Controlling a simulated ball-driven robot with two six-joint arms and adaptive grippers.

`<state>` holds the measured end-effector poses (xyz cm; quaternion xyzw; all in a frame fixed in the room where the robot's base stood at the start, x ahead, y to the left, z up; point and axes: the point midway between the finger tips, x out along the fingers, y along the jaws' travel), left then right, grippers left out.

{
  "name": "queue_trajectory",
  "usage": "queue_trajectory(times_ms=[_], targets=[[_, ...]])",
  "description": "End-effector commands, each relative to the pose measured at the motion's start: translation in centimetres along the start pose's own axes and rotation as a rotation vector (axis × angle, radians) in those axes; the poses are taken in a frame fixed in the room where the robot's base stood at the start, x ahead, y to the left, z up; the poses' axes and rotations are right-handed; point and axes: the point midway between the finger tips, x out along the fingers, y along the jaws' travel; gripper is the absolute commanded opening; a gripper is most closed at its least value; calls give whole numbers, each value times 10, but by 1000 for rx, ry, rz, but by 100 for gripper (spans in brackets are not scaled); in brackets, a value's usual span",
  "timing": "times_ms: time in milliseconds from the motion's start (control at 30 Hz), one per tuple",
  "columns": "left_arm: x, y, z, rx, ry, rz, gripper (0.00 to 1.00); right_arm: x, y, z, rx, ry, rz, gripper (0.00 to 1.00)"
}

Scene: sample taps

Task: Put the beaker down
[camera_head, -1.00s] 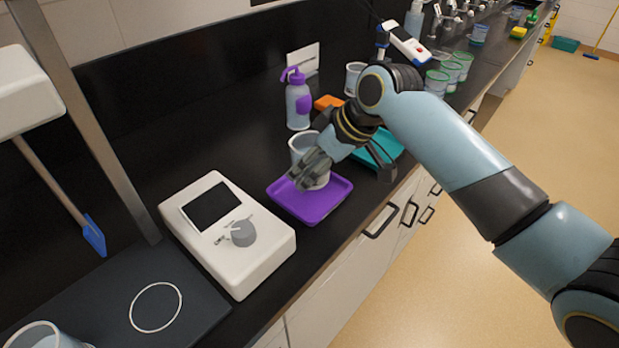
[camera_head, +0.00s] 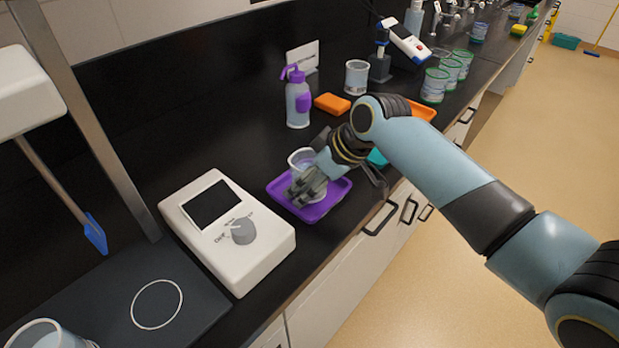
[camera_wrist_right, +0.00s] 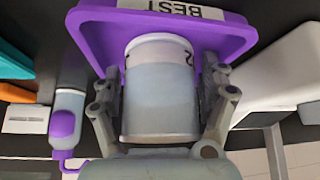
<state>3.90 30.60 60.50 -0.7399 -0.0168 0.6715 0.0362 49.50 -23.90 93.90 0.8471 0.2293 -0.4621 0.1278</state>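The beaker (camera_head: 301,157) is a clear cup with pale liquid, upright over the purple tray (camera_head: 333,200) on the black bench. My right gripper (camera_head: 306,190) reaches it from the right, its fingers around the beaker's sides. In the right wrist view, the beaker (camera_wrist_right: 160,90) sits between the two fingers (camera_wrist_right: 161,100), which look closed against it. The purple tray (camera_wrist_right: 95,30) shows behind it, with a label reading "BEST". The beaker's base is at the tray, but I cannot tell if it touches. My left gripper is not in view.
A white instrument with a dial (camera_head: 262,262) stands left of the tray. A teal tray (camera_head: 377,158) is partly hidden by my arm. Green-rimmed jars (camera_head: 434,86) stand farther back.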

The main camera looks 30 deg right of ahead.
Motion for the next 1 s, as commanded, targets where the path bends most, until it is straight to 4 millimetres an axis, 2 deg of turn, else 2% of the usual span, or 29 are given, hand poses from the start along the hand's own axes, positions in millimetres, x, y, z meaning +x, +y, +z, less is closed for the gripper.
queue_trajectory(times_ms=[267, 367, 700, 833, 1000], targets=[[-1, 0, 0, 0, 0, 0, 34, -8, 1, -1, -1, -1, 1, 77], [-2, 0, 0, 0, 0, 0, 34, -24, 1, -1, -2, 0, 2, 77], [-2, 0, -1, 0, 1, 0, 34, -98, 1, -1, -5, 0, 2, 77], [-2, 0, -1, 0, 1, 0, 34, -114, 1, -1, -2, -1, 1, 77], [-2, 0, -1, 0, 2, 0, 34, -122, 0, -2, -1, 0, 0, 77]])
